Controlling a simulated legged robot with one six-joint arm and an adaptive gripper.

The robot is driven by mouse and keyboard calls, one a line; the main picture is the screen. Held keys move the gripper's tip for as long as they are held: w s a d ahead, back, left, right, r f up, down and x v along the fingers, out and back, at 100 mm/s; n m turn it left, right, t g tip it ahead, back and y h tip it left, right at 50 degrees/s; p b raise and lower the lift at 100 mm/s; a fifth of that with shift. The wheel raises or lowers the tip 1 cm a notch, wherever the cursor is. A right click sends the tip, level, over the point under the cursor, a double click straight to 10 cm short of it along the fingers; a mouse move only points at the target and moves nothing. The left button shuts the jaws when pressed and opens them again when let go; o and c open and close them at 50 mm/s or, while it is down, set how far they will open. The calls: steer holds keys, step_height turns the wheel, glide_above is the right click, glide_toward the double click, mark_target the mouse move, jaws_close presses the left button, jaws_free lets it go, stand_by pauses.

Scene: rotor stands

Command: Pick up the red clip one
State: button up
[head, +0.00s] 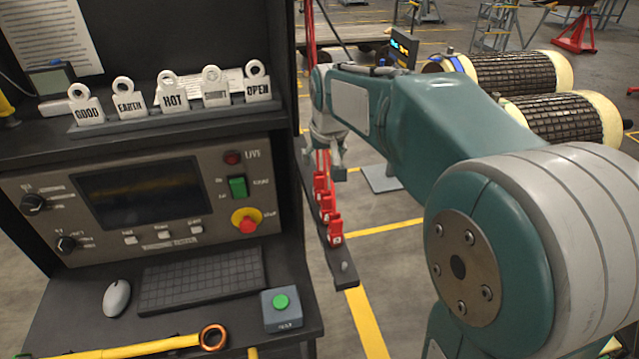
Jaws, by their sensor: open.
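Several red clips stand in a row on a narrow dark rail (345,272) to the right of the console. The nearest red clip (335,227) has a small white label, too small to read. Another red clip (326,205) stands just behind it, and a further red clip (320,183) is farther back. I cannot tell which one is number one. My gripper (331,172) hangs at the far end of my arm, over the back part of the row. It is open and small in view. Whether it touches a clip cannot be made out.
The console (150,210) with its screen fills the left. Its shelf (150,115) bears several white tags. Below lie a keyboard (200,278), a mouse (117,298) and a green-button box (281,308). Rotors (530,75) lie at the back right. Open floor lies right of the rail.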

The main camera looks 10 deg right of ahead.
mark_target(319, 182)
steer(key=x, duration=0.5)
steer(key=shift+a+f, duration=0.25)
steer(key=shift+a, duration=0.1)
steer(key=x, duration=0.2)
steer(key=d+x, duration=0.1)
steer(key=x, duration=0.1)
steer(key=shift+w+f, duration=0.1)
steer(key=shift+f, duration=0.15)
steer(key=shift+w+f, duration=0.15)
steer(key=shift+f, duration=0.2)
steer(key=shift+a, duration=0.15)
steer(key=shift+a, duration=0.1)
jaws_close()
